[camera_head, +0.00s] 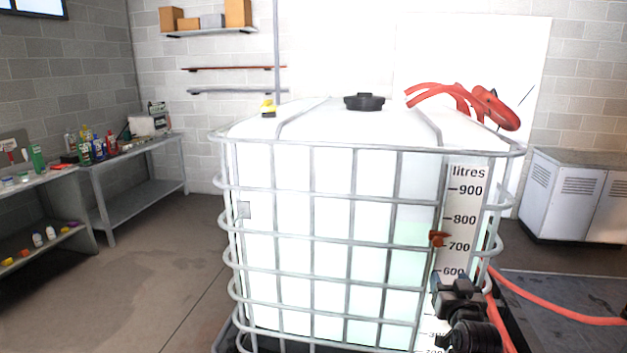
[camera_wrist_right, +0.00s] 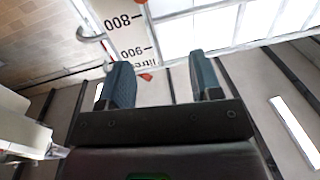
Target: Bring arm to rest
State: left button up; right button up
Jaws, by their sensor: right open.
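My right gripper (camera_head: 446,285) is at the lower right of the head view, in front of the tank's litre scale (camera_head: 462,205). In the right wrist view my right gripper (camera_wrist_right: 160,72) has its two dark fingers apart with nothing between them. The scale shows upside down there beyond the fingertips, with an orange marker (camera_wrist_right: 146,77) near it. The large white caged tank (camera_head: 320,190) fills the middle of the head view. My left gripper does not show.
A red hose (camera_head: 550,307) runs along the floor at the right, and red hose loops (camera_head: 465,100) lie on the tank top. Metal benches (camera_head: 135,170) with bottles stand at the left. A white cabinet (camera_head: 570,195) stands at the right. The floor at left is clear.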

jog(key=s+a+f+n+g, duration=0.1)
jog(key=s+f+g, duration=0.1)
jog(key=s+f, duration=0.6)
jog(key=s+a+f+g+y+b, duration=0.1)
jog(key=s+f+g, duration=0.1)
jog(key=s+f, duration=0.6)
jog(key=s+a+f+n+g+b, duration=0.1)
jog(key=s+f, duration=0.8)
jog(key=s, duration=1)
jog(key=shift+s+n+g+y, duration=0.15)
jog(key=shift+n+g+y, duration=0.2)
jog(key=shift+g, duration=0.45)
